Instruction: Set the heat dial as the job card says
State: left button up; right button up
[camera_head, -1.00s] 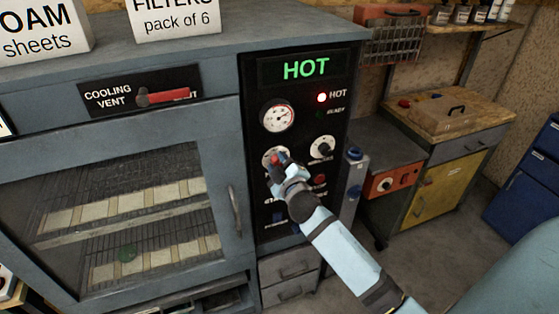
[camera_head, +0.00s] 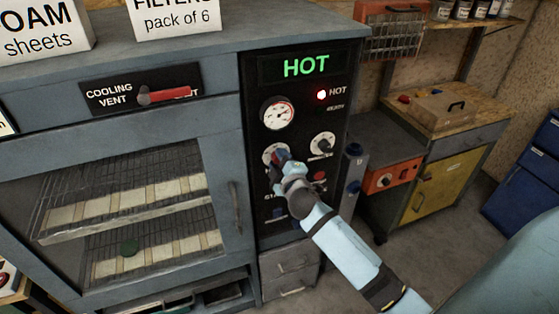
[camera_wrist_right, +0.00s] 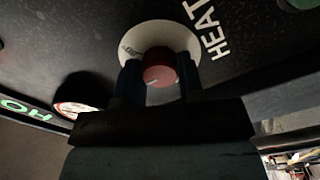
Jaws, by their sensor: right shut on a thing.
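The heat dial (camera_head: 268,153) is on the oven's black control panel, below the gauge. In the right wrist view its red knob (camera_wrist_right: 158,74) stands before a white round scale (camera_wrist_right: 160,34), with the word HEAT beside it. My right gripper (camera_head: 282,160) is shut on the knob, one finger on each side. The fingers and wrist hide part of the dial, and I cannot read its setting. No readable job card shows. My left gripper is not in view.
A second dial (camera_head: 322,144) sits right of the heat dial, and a round gauge (camera_head: 278,114) above it. The oven door (camera_head: 222,165) is shut. A red vent lever (camera_head: 165,95) is at upper left. Drawers (camera_head: 289,270) are below the panel.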

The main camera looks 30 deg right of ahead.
jog(key=o, duration=0.9)
jog(key=b+v, duration=0.2)
jog(key=v, duration=1.2)
jog(key=shift+d+b, duration=0.1)
jog(key=shift+b, duration=0.3)
jog(key=shift+f, duration=0.1)
jog(key=s+a+f+m+g+y+p, duration=0.1)
jog(key=s+a+f+m+g+y, duration=0.1)
jog(key=s+a+f, duration=0.2)
jog(key=s+a+f+m+g+y+p, duration=0.1)
jog(key=s+a+f+m+g+y, duration=0.1)
jog(key=s+a+f, duration=0.3)
jog(key=s+a+f+m+g+y+p, duration=0.1)
jog(key=s+a+f+m+g+y, duration=0.1)
jog(key=f, duration=0.9)
jog(key=shift+s+a+f+m+y+p, duration=0.1)
jog(key=shift+s+a+m+y+p, duration=0.45)
jog(key=shift+s+a, duration=0.85)
